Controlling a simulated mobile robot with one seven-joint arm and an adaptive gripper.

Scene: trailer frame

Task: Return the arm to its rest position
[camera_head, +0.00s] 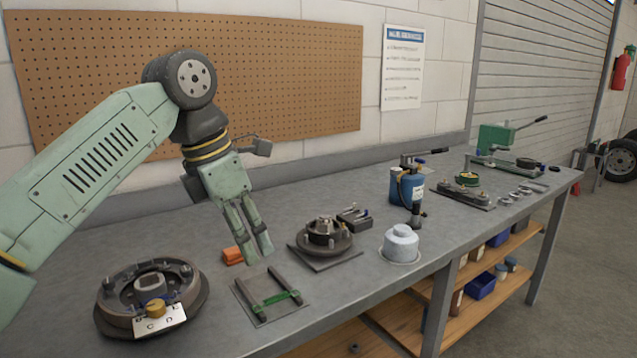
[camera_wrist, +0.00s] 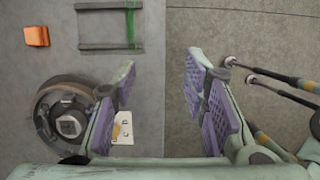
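My gripper (camera_head: 258,253) hangs from my green arm on the left side of the head view, fingers pointing down above the workbench. In the wrist view my gripper (camera_wrist: 160,66) has its two purple-padded fingers well apart, with nothing between them. How high the fingertips are above the bench is hard to tell. My arm is bent at its dark joint, in front of the pegboard.
The grey workbench (camera_head: 350,292) holds a brake drum assembly (camera_head: 122,318) at left, a hub on a plate (camera_head: 345,243), a white capped pot (camera_head: 401,243) and a blue bottle (camera_head: 409,190). The pegboard (camera_head: 300,70) wall stands behind. In the wrist view the bench edge borders open floor (camera_wrist: 240,40).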

